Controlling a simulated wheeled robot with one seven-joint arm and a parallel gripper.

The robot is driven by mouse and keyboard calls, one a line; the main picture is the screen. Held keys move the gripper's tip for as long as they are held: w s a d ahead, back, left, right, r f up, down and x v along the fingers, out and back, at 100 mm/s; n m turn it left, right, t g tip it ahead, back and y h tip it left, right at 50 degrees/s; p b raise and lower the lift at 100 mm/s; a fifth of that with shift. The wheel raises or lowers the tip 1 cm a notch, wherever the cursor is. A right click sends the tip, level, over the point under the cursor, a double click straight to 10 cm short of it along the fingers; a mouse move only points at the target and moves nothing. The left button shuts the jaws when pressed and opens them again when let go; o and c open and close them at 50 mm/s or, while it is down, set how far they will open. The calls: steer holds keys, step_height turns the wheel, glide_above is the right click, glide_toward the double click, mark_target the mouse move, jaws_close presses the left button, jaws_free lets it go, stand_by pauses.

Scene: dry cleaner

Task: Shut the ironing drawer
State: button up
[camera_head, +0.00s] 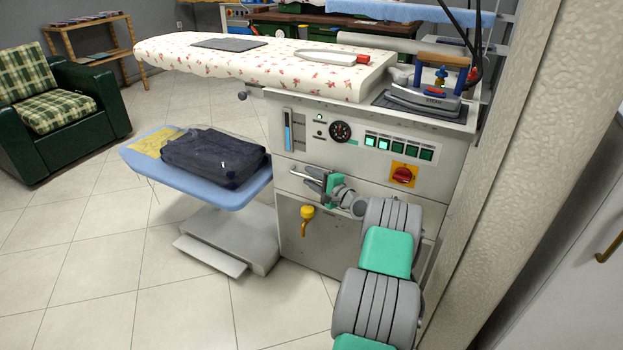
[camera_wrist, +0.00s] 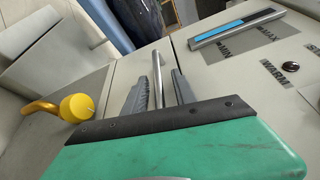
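The ironing drawer (camera_head: 287,167) is a grey front panel in the ironing station, below the control panel. It looks about level with the cabinet face, but I cannot tell whether it stands slightly out. Its metal bar handle (camera_head: 300,174) also shows in the wrist view (camera_wrist: 157,68). My gripper (camera_head: 322,181) is at the handle. In the wrist view my gripper (camera_wrist: 160,84) has its two grey fingers apart, one on each side of the bar, with gaps visible. My gripper hides part of the drawer front in the head view.
A yellow valve knob (camera_head: 307,212) sits just below the drawer; it is close left in the wrist view (camera_wrist: 77,107). A blue shelf (camera_head: 200,192) with folded dark cloth (camera_head: 213,157) juts out at left. A textured wall (camera_head: 530,160) stands close right.

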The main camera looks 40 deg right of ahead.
steer(key=s, duration=0.2)
steer(key=s+p, duration=0.1)
steer(key=s, duration=0.2)
steer(key=s+p, duration=0.1)
steer(key=s, duration=0.1)
steer(key=shift+s+d+r, duration=0.15)
steer(key=shift+d+r, duration=0.05)
steer(key=shift+r, duration=0.2)
steer(key=shift+s+f, duration=0.1)
steer(key=shift+s, duration=0.1)
